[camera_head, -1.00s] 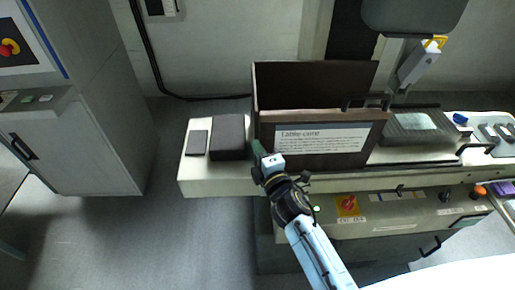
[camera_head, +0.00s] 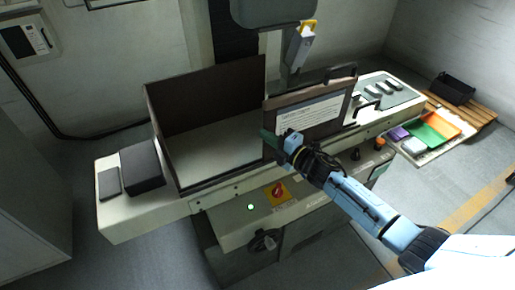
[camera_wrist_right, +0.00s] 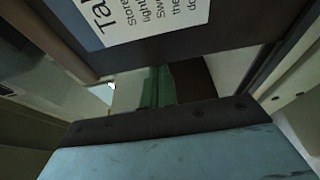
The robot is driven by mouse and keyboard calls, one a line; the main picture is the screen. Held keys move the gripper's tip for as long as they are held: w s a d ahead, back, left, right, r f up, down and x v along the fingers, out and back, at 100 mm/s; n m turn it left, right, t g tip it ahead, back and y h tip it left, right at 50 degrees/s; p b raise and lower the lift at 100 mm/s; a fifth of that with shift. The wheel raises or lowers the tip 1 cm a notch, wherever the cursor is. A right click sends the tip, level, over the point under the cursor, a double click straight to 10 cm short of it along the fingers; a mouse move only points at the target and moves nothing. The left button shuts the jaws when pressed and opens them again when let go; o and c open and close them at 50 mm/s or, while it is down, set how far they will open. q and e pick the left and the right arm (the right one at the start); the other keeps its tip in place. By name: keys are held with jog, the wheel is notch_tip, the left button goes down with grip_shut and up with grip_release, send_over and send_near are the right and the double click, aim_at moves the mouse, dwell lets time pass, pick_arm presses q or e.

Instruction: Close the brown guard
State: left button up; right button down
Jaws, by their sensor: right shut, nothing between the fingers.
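The brown guard's front panel (camera_head: 312,112), with a white printed label and a dark handle on top, stands upright to the right of its brown three-sided frame (camera_head: 205,100). The frame's front is open, and the pale machine bed shows inside. My right gripper (camera_head: 270,140) is at the panel's left edge, shut and empty, with its green fingers upright. In the right wrist view, the green fingertips (camera_wrist_right: 158,85) are just beyond the panel's lower edge, below the label (camera_wrist_right: 125,18); whether they touch it I cannot tell. My left gripper is out of view.
A dark box (camera_head: 142,166) and a flat dark slab (camera_head: 109,183) lie on the bed's left end. A red-and-yellow switch (camera_head: 278,191) is on the machine's front. A grey handset (camera_head: 299,47) hangs above. Coloured trays (camera_head: 430,130) stand at right.

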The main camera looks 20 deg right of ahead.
aim_at(287, 123)
jog(key=d, duration=0.3)
jog(key=d+b, duration=0.1)
jog(key=d, duration=0.2)
jog(key=w+d+b, duration=0.1)
jog(key=d, duration=0.1)
jog(key=shift+d, duration=0.4)
